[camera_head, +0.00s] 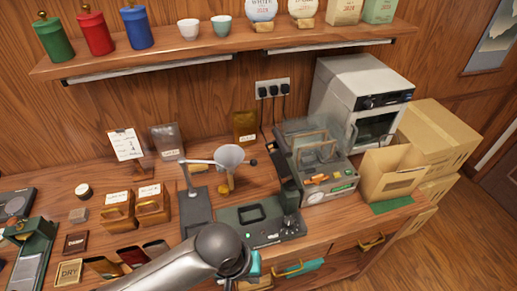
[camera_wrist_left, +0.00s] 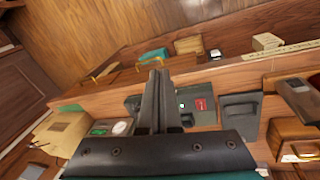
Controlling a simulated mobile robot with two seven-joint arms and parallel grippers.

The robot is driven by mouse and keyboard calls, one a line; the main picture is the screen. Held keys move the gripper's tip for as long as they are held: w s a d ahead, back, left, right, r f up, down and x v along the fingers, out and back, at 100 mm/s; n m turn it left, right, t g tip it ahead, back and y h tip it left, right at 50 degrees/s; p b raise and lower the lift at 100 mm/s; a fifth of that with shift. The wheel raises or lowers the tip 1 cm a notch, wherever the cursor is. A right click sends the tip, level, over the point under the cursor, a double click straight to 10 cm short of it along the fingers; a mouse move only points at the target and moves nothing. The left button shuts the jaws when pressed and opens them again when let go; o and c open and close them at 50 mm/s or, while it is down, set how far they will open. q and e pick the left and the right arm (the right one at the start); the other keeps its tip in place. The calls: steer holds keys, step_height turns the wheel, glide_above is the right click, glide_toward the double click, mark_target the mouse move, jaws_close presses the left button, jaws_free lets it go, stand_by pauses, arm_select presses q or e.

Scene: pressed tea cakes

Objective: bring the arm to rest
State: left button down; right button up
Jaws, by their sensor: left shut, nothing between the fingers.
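My left arm (camera_head: 190,262) reaches in from the bottom left of the head view, over the front of the wooden workbench (camera_head: 330,222). My left gripper (camera_head: 252,268) is partly hidden by the wrist there, near the bench's front edge. In the left wrist view, the two dark fingers of my left gripper (camera_wrist_left: 158,95) are together with nothing between them. My right gripper is in neither view.
A dark green press base (camera_head: 262,235) and a funnel (camera_head: 229,156) on a stand are just beyond my arm. A machine (camera_head: 325,175), a steel oven (camera_head: 355,95) and an open carton (camera_head: 388,178) stand right. Drawers with brass handles (camera_head: 290,271) line the bench front.

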arm_select(q)
steer(key=s+a+r+m+t+y, duration=0.1)
steer(key=s+a+r, duration=0.2)
steer(key=a, duration=0.4)
steer(key=s+a+r+m+t+y, duration=0.1)
steer(key=s+a+r+t, duration=0.15)
steer(key=a, duration=0.45)
step_height(320, 180, down, 35)
steer(key=s+g+b, duration=0.2)
steer(key=s+b, duration=0.1)
steer(key=b, duration=1)
steer(key=s+a+f+b, duration=0.1)
steer(key=s+f+b, duration=0.2)
steer(key=s+f, duration=0.2)
steer(key=s+a+f+g+b, duration=0.1)
steer(key=s+f+b, duration=0.3)
steer(key=f, duration=0.7)
steer(key=s+a+f+b, duration=0.1)
steer(key=s+f+b, duration=0.3)
steer(key=f, duration=0.5)
steer(key=shift+s+a+m, duration=0.2)
steer(key=shift+s+m, duration=0.1)
steer(key=shift+s, duration=0.9)
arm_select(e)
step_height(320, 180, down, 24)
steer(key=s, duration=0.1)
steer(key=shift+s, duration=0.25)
